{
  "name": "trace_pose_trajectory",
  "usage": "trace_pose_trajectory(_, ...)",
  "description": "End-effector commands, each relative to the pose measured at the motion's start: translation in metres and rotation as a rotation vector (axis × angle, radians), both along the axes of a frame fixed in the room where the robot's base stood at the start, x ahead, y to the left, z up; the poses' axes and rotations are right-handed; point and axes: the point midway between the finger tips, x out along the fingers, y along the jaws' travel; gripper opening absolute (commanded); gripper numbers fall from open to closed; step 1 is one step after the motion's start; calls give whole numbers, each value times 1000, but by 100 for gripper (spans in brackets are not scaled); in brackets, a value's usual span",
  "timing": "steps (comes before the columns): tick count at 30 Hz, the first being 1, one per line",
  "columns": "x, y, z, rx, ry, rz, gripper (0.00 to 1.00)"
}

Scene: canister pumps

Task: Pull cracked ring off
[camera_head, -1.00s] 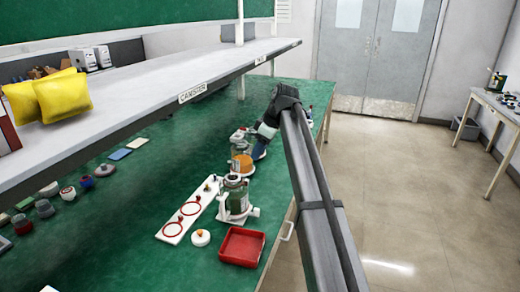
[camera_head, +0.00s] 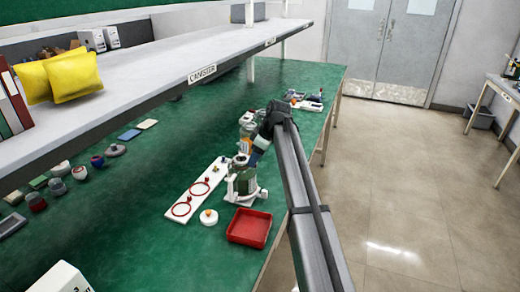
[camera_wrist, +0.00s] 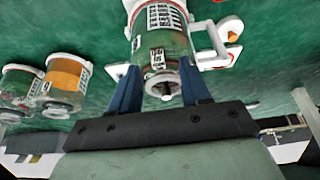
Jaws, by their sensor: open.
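The green canister pump (camera_head: 244,186) stands in a white clamp near the front edge of the bench. In the wrist view the canister (camera_wrist: 172,45) has white labels, and a metal end with a short stem (camera_wrist: 166,89) points toward me. My gripper (camera_wrist: 160,72) is open, its two blue fingers on either side of that end; contact cannot be told. In the head view my wrist hides part of the pump. I cannot make out a cracked ring on the canister.
A red tray (camera_head: 262,214) and a white round cap with an orange knob (camera_head: 208,217) are near the pump. A shelf (camera_head: 200,50) overhangs the bench at the back. Bare green bench (camera_head: 130,215) lies to the left.

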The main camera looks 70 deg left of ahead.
Motion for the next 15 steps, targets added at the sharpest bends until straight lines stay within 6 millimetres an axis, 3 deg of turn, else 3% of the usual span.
trace_pose_trajectory(6, -3, 3, -12, 0, 0, 0, 47)
trace_pose_trajectory(15, -4, 4, -14, 0, 0, 0, 47)
